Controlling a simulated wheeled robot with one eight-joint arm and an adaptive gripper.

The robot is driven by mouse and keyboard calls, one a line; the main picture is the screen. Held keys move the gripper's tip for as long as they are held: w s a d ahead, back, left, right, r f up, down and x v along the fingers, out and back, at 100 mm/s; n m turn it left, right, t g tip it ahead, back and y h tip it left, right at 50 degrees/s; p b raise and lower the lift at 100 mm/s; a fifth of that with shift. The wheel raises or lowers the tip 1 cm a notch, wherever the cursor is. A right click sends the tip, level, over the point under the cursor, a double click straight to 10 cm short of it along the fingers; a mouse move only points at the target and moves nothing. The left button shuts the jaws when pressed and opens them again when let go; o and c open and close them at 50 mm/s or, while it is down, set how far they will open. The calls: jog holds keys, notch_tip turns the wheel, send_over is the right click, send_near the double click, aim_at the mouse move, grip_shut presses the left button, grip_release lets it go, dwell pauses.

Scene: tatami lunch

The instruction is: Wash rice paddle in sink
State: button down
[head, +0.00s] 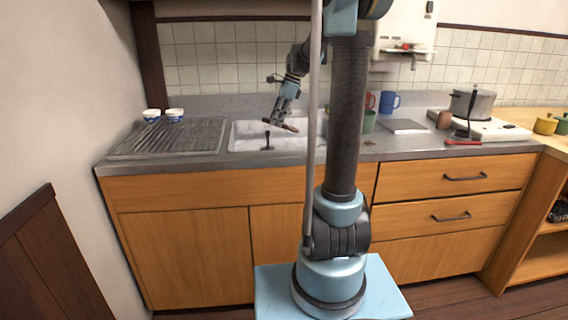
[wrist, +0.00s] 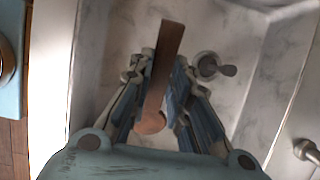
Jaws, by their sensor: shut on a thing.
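The rice paddle (wrist: 166,62) is a brown wooden piece with a long flat part and a rounded end, held between my fingers in the wrist view. My gripper (wrist: 163,90) is shut on it. In the head view, my gripper (head: 277,119) is above the sink, and the brown end of the paddle (head: 291,128) sticks out to the right. The sink (head: 250,129) is a pale basin set in the counter; its marbled floor (wrist: 110,45) lies below the paddle in the wrist view. I cannot tell whether the paddle is wet.
A small dark fixture (head: 267,141) stands at the sink's front. A drying rack (head: 170,139) and two cups (head: 152,115) are left. A wall unit (head: 405,25) hangs behind.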

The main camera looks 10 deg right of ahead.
jog(key=shift+r, duration=2)
